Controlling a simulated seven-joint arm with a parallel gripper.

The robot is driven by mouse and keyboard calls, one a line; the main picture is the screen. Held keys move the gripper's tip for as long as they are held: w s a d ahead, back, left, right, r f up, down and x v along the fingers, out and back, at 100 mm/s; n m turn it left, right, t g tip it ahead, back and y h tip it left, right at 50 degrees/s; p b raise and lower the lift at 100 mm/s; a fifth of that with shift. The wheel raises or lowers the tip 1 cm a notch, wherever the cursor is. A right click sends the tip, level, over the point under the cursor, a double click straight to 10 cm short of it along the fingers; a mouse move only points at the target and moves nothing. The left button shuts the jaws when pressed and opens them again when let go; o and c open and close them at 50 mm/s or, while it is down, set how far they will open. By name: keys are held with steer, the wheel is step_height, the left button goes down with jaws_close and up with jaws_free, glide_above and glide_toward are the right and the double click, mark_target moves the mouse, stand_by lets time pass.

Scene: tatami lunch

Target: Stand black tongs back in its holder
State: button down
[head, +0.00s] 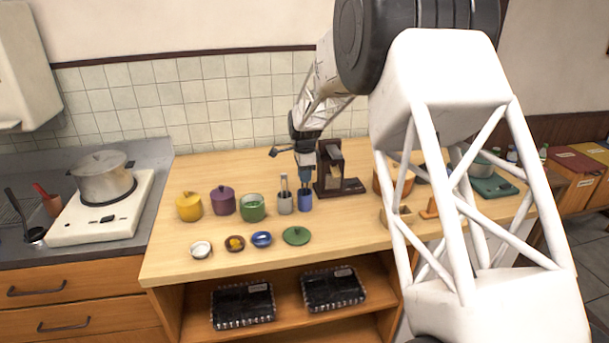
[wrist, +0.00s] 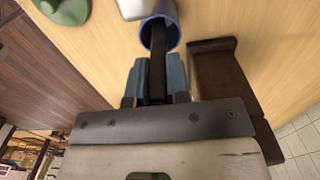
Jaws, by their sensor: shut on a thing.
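The black tongs (wrist: 158,85) are held between the two blue fingers of my gripper (wrist: 157,80) in the wrist view. Their far end reaches the open mouth of a blue cylindrical holder (wrist: 172,42) and appears to be inside it; how deep I cannot tell. In the head view my gripper (head: 305,168) points down directly above the blue holder (head: 305,203), with the fingers a little over its rim. The tongs are mostly hidden by the gripper there.
A grey holder (head: 285,204) with utensils stands close on the left of the blue one. A dark brown stand (head: 334,172) is close on the right. A green bowl (head: 252,208), purple pot (head: 223,201) and yellow pot (head: 189,207) stand further left. A green lid (head: 296,236) lies in front.

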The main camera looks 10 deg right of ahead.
steer(key=shift+f, duration=0.45)
stand_by(0.3)
steer(key=shift+c, duration=2.3)
jaws_free()
steer(key=shift+r, duration=0.1)
steer(key=shift+r, duration=3.4)
steer(key=shift+r, duration=0.1)
